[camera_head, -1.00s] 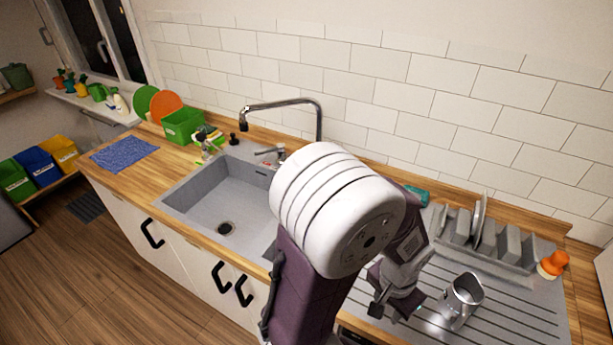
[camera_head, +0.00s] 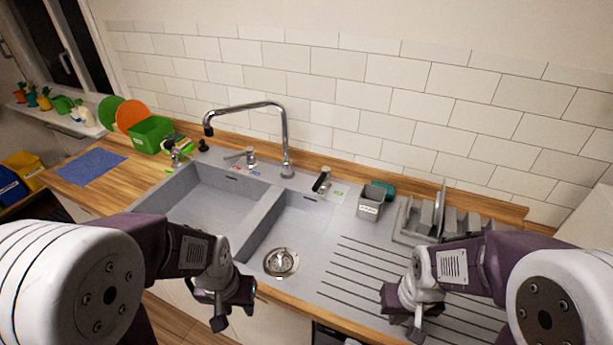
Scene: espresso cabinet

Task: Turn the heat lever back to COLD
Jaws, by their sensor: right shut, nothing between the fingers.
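A small metal lever (camera_head: 240,155) stands on the sink's back ledge, left of the tall faucet (camera_head: 287,140), with a red mark and a blue mark in front of it. A second, dark-topped lever (camera_head: 321,181) stands right of the faucet, with a red mark and a green mark nearby. The lettering is too small to read. My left gripper (camera_head: 220,312) is over the front edge of the counter, apart from both levers; its jaw opening is unclear. My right gripper (camera_head: 408,318) is shut and empty above the drainboard, also apart from the levers.
The double sink (camera_head: 205,190) has a drain strainer (camera_head: 281,262) in its right basin. A grey caddy (camera_head: 371,203) and a dish rack (camera_head: 415,222) stand at the back right. A green bin (camera_head: 152,135) and a blue cloth (camera_head: 90,168) are at the left.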

